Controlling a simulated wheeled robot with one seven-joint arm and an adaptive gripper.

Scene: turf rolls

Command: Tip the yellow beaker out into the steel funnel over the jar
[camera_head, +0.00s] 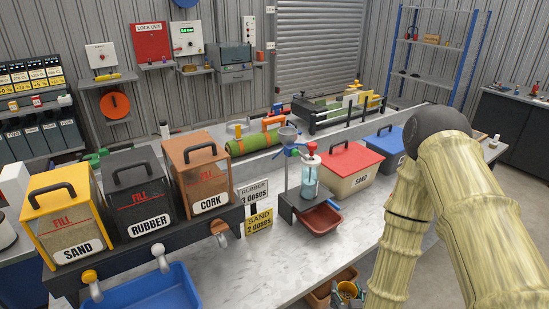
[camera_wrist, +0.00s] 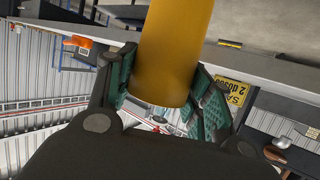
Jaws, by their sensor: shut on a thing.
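The yellow beaker (camera_wrist: 172,50) fills the top middle of the wrist view. My gripper (camera_wrist: 165,95) is shut on it, with one green-padded finger on each side. The beaker's far end is cut off by the frame, and I cannot see its contents. In the head view the small grey steel funnel (camera_head: 289,134) sits in a stand at the middle of the bench. A clear jar (camera_head: 309,182) with pale blue-green contents and a red top stands just below and right of it.
Three dispensers marked sand (camera_head: 68,220), rubber (camera_head: 138,195) and cork (camera_head: 199,175) stand left of the stand. A red tray (camera_head: 322,222) lies in front of it. A red-lidded sand bin (camera_head: 350,168) stands to its right. The bench front (camera_head: 262,268) is clear.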

